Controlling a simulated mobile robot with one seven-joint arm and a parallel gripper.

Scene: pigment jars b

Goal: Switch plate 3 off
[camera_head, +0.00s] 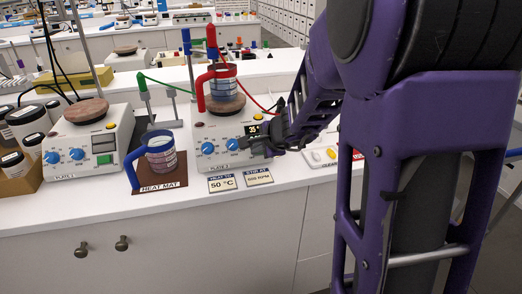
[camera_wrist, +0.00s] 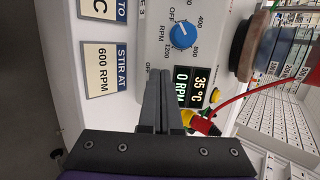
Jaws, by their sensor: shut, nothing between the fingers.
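Plate 3 (camera_head: 222,128) is a white hotplate with two blue knobs at its front; its RPM knob (camera_wrist: 182,36) shows in the wrist view. Its display (camera_wrist: 190,86) is lit and reads 35 °C and 0 RPM. A yellow button (camera_wrist: 188,117) lies beside the display. My gripper (camera_wrist: 158,72) is shut and empty, its fingertips in front of the panel beside the display, next to a partly covered "OF…" label. I cannot tell whether they touch the panel. In the head view my gripper (camera_head: 268,146) covers the panel's right part. The switch itself is hidden.
A vessel with blue contents (camera_head: 223,84) and a red handle stands on plate 3. Plate 2 (camera_head: 92,140) and a mug on the heat mat (camera_head: 162,184) are to the left. Two signs, 50 °C (camera_head: 221,184) and 600 RPM (camera_head: 258,177), lie in front. A red cable (camera_wrist: 240,100) passes nearby.

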